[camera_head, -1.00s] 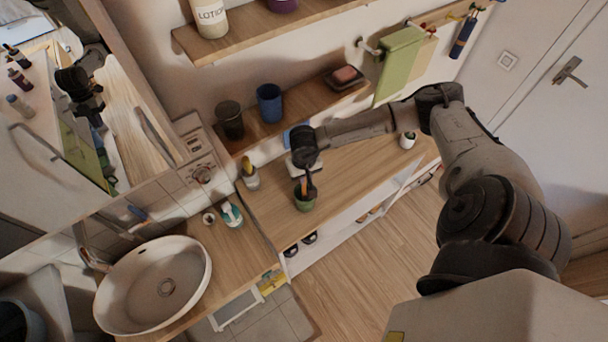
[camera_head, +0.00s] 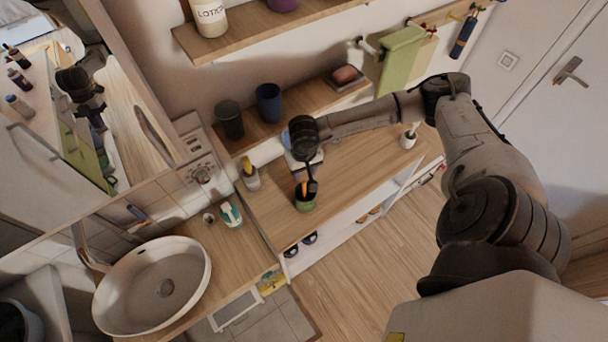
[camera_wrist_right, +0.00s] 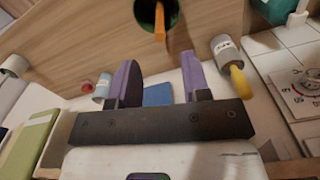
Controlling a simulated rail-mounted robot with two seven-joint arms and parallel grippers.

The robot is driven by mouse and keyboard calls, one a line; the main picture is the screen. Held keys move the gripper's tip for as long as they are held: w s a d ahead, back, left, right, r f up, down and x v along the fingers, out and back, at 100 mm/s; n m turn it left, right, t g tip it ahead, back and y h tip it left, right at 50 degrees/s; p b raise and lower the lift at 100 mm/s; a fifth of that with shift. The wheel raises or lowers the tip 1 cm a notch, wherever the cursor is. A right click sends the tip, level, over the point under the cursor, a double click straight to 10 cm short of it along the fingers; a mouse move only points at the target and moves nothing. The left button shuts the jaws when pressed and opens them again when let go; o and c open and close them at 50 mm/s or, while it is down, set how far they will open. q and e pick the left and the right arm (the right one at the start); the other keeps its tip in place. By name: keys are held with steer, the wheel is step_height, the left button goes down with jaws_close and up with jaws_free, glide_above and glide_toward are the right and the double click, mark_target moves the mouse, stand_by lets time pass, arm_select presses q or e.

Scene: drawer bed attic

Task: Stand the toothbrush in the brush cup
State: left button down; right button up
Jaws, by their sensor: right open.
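A dark green cup (camera_head: 305,204) stands upright on the wooden counter. It also shows at the top of the right wrist view (camera_wrist_right: 145,14). An orange toothbrush (camera_wrist_right: 160,22) stands in it, its upper part above the rim; its lower end is hidden inside. The toothbrush also shows small in the head view (camera_head: 303,187). My right gripper (camera_head: 311,182) is just above the cup, beside the toothbrush. In the wrist view its two fingers (camera_wrist_right: 159,62) are wide apart with nothing between them, and the toothbrush is beyond the tips. My left gripper is not in view.
A grey cup (camera_head: 252,183) with a yellow item stands left of the green cup. A teal-and-white bottle (camera_head: 231,214) stands near the sink (camera_head: 135,290). A black cup (camera_head: 229,120) and blue cup (camera_head: 269,103) stand on the shelf behind. The counter right of the cup is mostly clear.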

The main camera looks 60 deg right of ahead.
step_height(320, 180, up, 10)
steer(key=b, duration=0.1)
steer(key=shift+r, duration=0.15)
stand_by(0.5)
stand_by(0.5)
